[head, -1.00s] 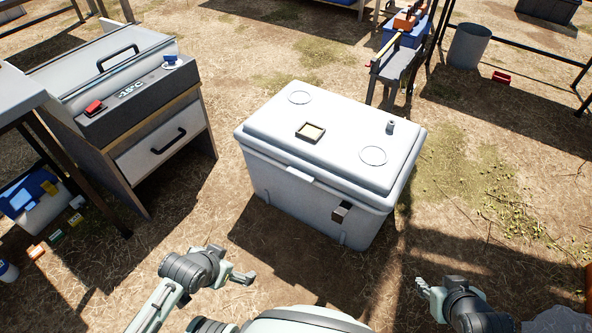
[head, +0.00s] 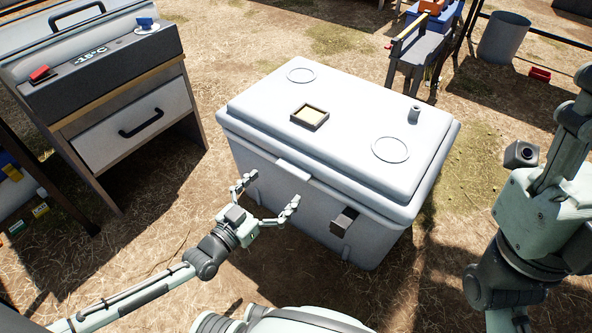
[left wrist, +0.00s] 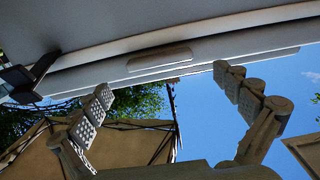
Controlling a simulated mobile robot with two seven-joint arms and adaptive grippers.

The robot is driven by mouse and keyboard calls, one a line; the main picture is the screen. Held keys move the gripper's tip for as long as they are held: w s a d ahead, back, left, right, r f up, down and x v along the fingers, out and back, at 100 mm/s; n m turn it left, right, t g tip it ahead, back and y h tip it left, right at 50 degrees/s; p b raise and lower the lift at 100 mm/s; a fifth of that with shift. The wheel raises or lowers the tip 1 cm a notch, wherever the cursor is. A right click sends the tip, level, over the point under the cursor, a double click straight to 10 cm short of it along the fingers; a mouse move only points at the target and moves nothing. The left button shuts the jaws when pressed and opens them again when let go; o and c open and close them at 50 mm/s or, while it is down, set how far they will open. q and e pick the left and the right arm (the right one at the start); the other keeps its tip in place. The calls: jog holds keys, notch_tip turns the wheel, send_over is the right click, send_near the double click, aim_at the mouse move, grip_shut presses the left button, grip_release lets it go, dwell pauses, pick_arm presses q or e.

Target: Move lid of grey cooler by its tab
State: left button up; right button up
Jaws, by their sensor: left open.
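The grey cooler (head: 300,205) stands on the ground ahead of me with its lid (head: 345,135) closed. The lid's tab (head: 293,170) juts from the middle of its front edge; it also shows in the left wrist view (left wrist: 160,58). My left gripper (head: 268,193) is open and empty, in front of the cooler's front wall and just below the tab. In the left wrist view its two fingers (left wrist: 168,95) are spread wide, with the tab beyond them and no contact visible. My right arm is raised at the right; its fingers are not clearly seen.
A dark latch (head: 343,221) sits on the cooler's front wall. On the lid are a small square frame (head: 310,117) and a small knob (head: 414,113). A freezer cabinet (head: 130,120) stands at the left. A bench (head: 415,55) and a bucket (head: 503,38) are behind.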

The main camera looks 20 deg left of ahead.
aim_at(289, 172)
pick_arm(q)
jog(key=b+x, duration=0.1)
jog(key=x, duration=0.5)
jog(key=shift+w+d, duration=0.15)
jog(key=shift+w, duration=0.25)
jog(key=shift+c, duration=0.6)
jog(key=shift+r, duration=0.2)
jog(key=c, duration=1.4)
